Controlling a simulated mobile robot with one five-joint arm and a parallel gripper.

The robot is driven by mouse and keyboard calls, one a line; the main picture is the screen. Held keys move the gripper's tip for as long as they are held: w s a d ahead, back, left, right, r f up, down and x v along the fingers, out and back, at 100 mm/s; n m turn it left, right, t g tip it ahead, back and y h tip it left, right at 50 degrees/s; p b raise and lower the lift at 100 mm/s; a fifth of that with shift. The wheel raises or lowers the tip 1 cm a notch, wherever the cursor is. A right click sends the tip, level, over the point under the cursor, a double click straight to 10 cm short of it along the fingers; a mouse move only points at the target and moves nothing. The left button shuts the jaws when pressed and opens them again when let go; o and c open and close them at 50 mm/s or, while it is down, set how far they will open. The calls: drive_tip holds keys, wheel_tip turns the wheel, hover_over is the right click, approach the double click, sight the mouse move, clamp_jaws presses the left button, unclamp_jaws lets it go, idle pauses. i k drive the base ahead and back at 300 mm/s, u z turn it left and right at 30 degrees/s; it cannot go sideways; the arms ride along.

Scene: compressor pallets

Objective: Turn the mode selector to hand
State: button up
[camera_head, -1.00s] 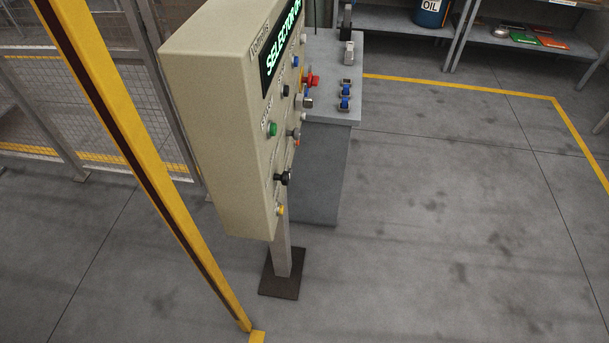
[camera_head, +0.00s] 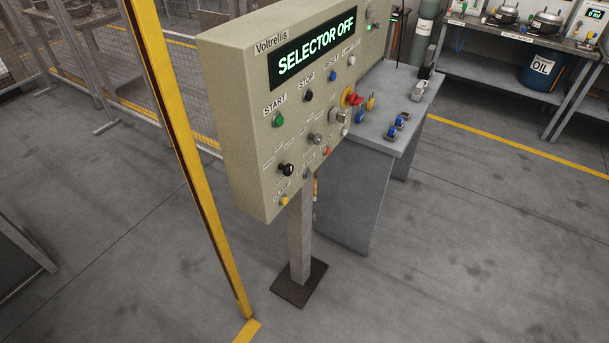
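The beige control panel (camera_head: 240,120) stands on a grey post in the camera_head view, seen at an angle. Its display (camera_head: 315,50) reads "SELECTOR OFF". A black knob (camera_head: 286,170) sits low on the left of the panel face, and a grey knob (camera_head: 315,139) sits right of and above it. The small labels beside these knobs are too small to read, so I cannot tell which is the mode selector. A green START button (camera_head: 278,120) and a black STOP button (camera_head: 308,95) are above. My gripper is not in view.
A yellow post (camera_head: 190,160) stands just left of the panel. A grey bench (camera_head: 350,190) with padlocks is behind it at right. A shelf with an oil drum (camera_head: 540,70) is at the back right. The floor at front right is clear.

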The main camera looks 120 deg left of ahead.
sight(287, 169)
drive_tip(key=u, duration=0.7)
drive_tip(key=k, duration=0.1)
drive_tip(key=u, duration=3.45)
drive_tip(key=k, duration=0.55)
drive_tip(key=z, duration=0.1)
drive_tip(key=i, duration=0.55)
drive_tip(key=u, duration=5.05)
drive_tip(key=i, duration=0.15)
drive_tip(key=z, duration=2.35)
drive_tip(key=k, duration=0.2)
drive_tip(key=z, duration=0.3)
